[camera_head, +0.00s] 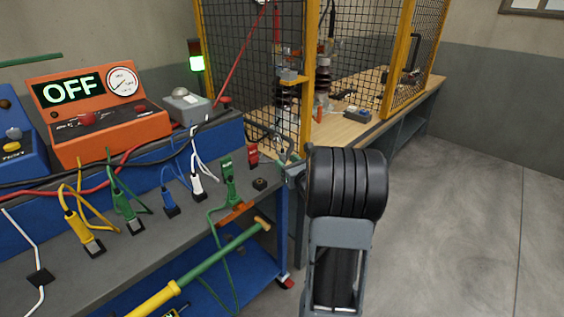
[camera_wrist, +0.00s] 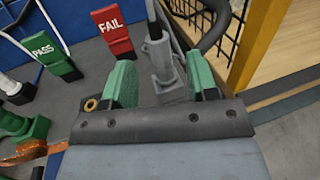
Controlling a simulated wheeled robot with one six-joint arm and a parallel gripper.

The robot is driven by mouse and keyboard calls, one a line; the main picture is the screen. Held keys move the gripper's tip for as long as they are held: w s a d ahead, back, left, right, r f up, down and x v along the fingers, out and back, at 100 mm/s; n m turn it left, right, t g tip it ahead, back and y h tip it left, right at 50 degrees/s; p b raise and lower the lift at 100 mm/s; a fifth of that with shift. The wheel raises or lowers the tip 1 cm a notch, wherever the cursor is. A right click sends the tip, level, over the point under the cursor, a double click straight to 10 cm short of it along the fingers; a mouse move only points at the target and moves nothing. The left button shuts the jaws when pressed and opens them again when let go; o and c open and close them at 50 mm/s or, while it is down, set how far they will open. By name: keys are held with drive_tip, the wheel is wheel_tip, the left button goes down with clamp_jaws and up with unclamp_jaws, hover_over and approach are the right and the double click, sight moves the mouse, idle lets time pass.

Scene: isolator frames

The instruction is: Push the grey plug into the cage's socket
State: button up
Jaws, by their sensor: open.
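The grey plug (camera_wrist: 157,52), with a dark cable rising from its top, shows in the wrist view. It stands between and just beyond the green fingertips of my gripper (camera_wrist: 160,80). The fingers are apart, one on each side of the plug, and I see no clear contact. In the head view my gripper (camera_head: 292,168) is at the bench's right end, beside the cage post, and my arm partly covers that area. I cannot make out the grey plug there. The cage (camera_head: 308,80) has yellow posts and black mesh. I cannot pick out its socket with certainty.
Several cabled plugs lie on the grey bench (camera_head: 130,255). An orange meter box (camera_head: 110,110) reads OFF. Open floor (camera_head: 460,210) lies to the right.

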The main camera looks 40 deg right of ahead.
sight(284, 158)
drive_tip(key=shift+w+d+f, duration=0.1)
drive_tip(key=shift+w+d, duration=0.05)
drive_tip(key=shift+w, duration=1.15)
drive_tip(key=shift+w+d, duration=0.1)
drive_tip(key=shift+w, duration=1.15)
drive_tip(key=shift+c, duration=0.2)
clamp_jaws()
drive_tip(key=shift+r, duration=0.4)
drive_tip(key=r, duration=0.3)
drive_tip(key=shift+s+d+r+p, duration=0.1)
drive_tip(key=shift+s+r+p, duration=0.1)
drive_tip(key=shift+s+p, duration=0.15)
drive_tip(key=s+d+r+p, duration=0.2)
drive_tip(key=s+d+r, duration=0.1)
drive_tip(key=s+r, duration=0.6)
drive_tip(key=s, duration=0.4)
drive_tip(key=shift+d, duration=0.2)
